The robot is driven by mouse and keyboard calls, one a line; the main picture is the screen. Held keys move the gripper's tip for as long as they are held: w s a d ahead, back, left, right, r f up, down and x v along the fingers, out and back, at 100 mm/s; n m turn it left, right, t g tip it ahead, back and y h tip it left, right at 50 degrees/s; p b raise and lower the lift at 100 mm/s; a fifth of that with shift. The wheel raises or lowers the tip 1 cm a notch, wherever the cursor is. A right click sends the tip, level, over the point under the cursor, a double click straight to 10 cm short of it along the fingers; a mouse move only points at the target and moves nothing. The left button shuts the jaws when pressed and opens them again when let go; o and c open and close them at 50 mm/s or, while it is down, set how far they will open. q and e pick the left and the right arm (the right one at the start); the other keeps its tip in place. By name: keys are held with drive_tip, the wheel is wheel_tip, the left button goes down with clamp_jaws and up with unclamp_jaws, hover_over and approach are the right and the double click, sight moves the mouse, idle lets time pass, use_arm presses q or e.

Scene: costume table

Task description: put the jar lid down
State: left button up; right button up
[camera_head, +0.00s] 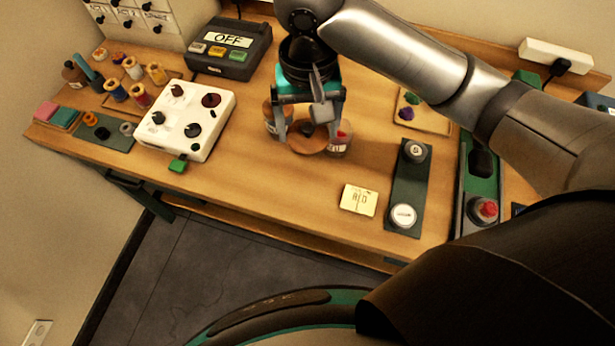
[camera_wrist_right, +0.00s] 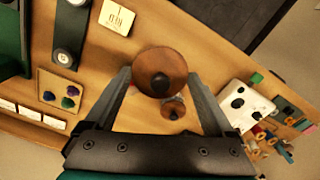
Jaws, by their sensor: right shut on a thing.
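My right gripper (camera_head: 309,126) is shut on a round brown jar lid (camera_head: 308,146) with a dark knob, in the middle of the table. In the right wrist view the lid (camera_wrist_right: 160,60) sits between the fingertips of my right gripper (camera_wrist_right: 161,78). Its height over the tabletop is hard to tell. A glass jar (camera_head: 342,143) with red contents stands just right of the lid, partly hidden by it and a finger. Another jar (camera_head: 269,122) stands to the left, behind a finger. A smaller brown lid (camera_wrist_right: 173,109) shows in the wrist view. My left gripper is not in view.
A white knob box (camera_head: 184,120) and spools (camera_head: 137,95) stand left. A yellow note (camera_head: 358,200) lies in front, with bare wood around it. A dark strip (camera_head: 408,185) with two round pieces and a tray of coloured pieces (camera_head: 424,113) lie right.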

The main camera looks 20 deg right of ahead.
sight(307, 188)
wheel_tip(307, 188, down, 20)
drive_tip(key=b, duration=0.4)
drive_tip(key=o, duration=1)
drive_tip(key=shift+f, duration=0.1)
drive_tip(key=shift+o, duration=0.2)
wheel_tip(307, 188, up, 12)
drive_tip(key=p, duration=0.2)
